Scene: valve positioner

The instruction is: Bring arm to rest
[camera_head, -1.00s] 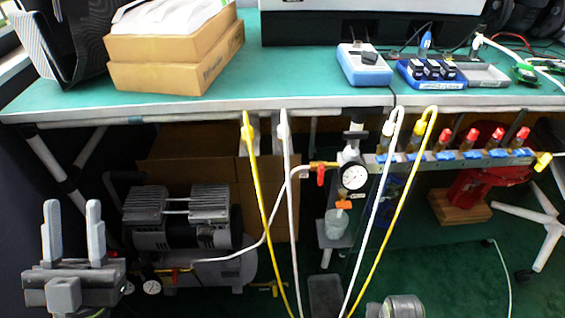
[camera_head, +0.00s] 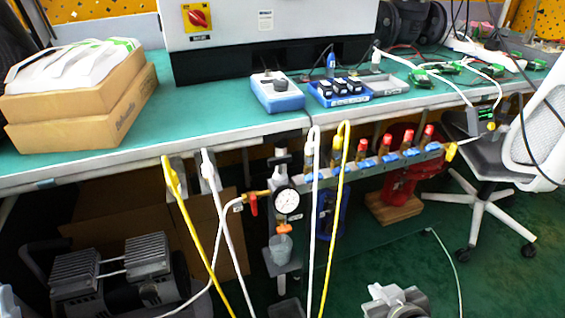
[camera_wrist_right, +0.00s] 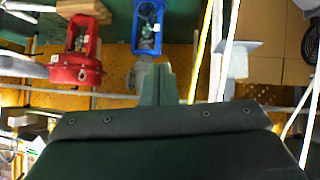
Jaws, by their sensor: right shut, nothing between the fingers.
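My right gripper (camera_head: 393,300) shows at the bottom edge of the head view, low in front of the bench and over the green floor. In the right wrist view its two fingers (camera_wrist_right: 166,84) are together with nothing between them. A red valve actuator (camera_wrist_right: 77,65) and a blue valve actuator (camera_wrist_right: 148,28) appear beyond the fingers, apart from them. Only a pale sliver of what looks like my left gripper (camera_head: 8,302) shows at the lower left corner of the head view; its fingers cannot be made out.
The green bench (camera_head: 215,110) crosses the view. A manifold with red-capped valves (camera_head: 390,155) and a pressure gauge (camera_head: 286,201) sit below its front edge. Yellow and white hoses hang down. A compressor (camera_head: 110,265) stands at lower left, a white chair (camera_head: 535,130) at right. Floor at lower right looks clear.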

